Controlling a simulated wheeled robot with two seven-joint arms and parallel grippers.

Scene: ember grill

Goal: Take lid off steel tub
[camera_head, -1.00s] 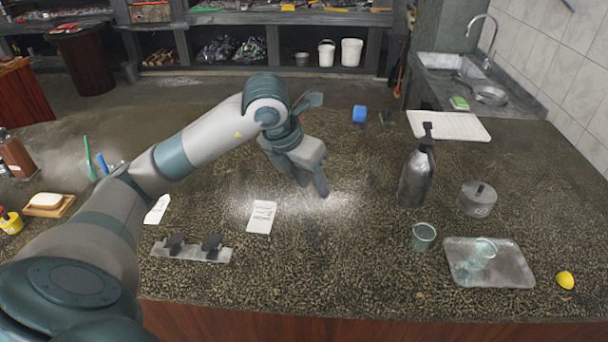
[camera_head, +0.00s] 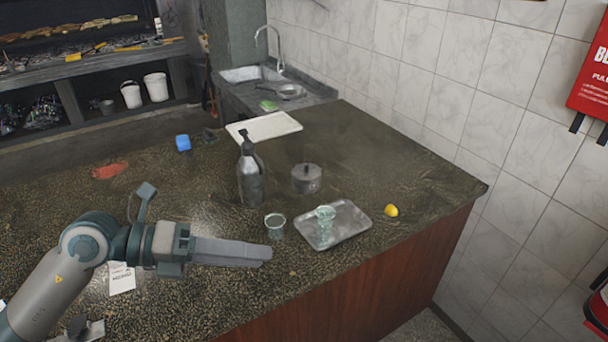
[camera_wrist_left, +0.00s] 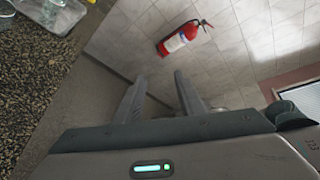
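The steel tub (camera_head: 306,182) is a small round grey pot on the dark speckled counter, and its lid (camera_head: 307,169) with a small knob is on it. It stands right of the bottle and behind the tray. My left gripper (camera_head: 268,254) reaches in from the left in the head view, in front of and left of the tub, clear of it. In the left wrist view its two fingers (camera_wrist_left: 157,95) stand apart with nothing between them. The tub does not show in the left wrist view. My right gripper is not in view.
A lemon (camera_head: 391,211) is at right. The counter right of the tub is clear.

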